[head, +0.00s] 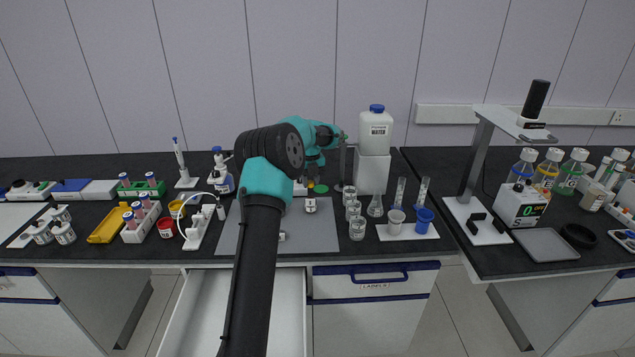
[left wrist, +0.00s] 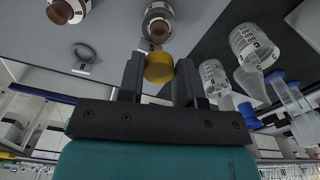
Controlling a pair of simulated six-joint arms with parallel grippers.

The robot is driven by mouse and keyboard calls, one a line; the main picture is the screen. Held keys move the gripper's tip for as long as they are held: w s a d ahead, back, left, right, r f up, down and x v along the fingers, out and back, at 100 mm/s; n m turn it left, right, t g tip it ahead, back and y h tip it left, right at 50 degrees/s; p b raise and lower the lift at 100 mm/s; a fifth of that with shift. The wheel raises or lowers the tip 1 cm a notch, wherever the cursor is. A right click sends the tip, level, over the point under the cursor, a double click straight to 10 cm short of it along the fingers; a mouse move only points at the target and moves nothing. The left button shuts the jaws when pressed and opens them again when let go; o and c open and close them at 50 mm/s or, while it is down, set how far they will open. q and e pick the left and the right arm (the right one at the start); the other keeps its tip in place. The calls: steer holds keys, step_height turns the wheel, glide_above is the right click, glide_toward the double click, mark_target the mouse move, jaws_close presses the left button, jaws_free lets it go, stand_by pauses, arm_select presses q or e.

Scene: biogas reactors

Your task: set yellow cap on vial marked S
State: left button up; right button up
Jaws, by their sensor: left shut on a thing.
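My left gripper (head: 312,184) is shut on a yellow cap (head: 320,188); the cap also shows between the two dark fingers in the left wrist view (left wrist: 159,67). In the head view the cap is just above an uncapped vial (head: 311,205) on the grey mat. That vial, with a brown open top, shows beyond the cap in the left wrist view (left wrist: 158,22). Cap and vial look apart. A second brown-topped vial (left wrist: 68,10) is at the upper left there. My right gripper is not in view.
Glass beakers (head: 357,229) stand close on the right of the grey mat (head: 320,236). A white water bottle (head: 376,130) stands on a block behind. A ring (left wrist: 87,52) lies on the mat. A white pump stand (head: 198,225) is at left. An open drawer (head: 190,310) juts out in front.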

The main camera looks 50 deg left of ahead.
mark_target(311, 197)
arm_select(q)
steer(key=shift+f, duration=0.1)
steer(key=shift+f, duration=2)
steer(key=shift+f, duration=0.8)
stand_by(1.1)
steer(key=o, duration=1.4)
steer(key=shift+c, duration=0.2)
steer(key=shift+r, duration=0.1)
steer(key=shift+r, duration=3.4)
steer(key=shift+d, duration=0.1)
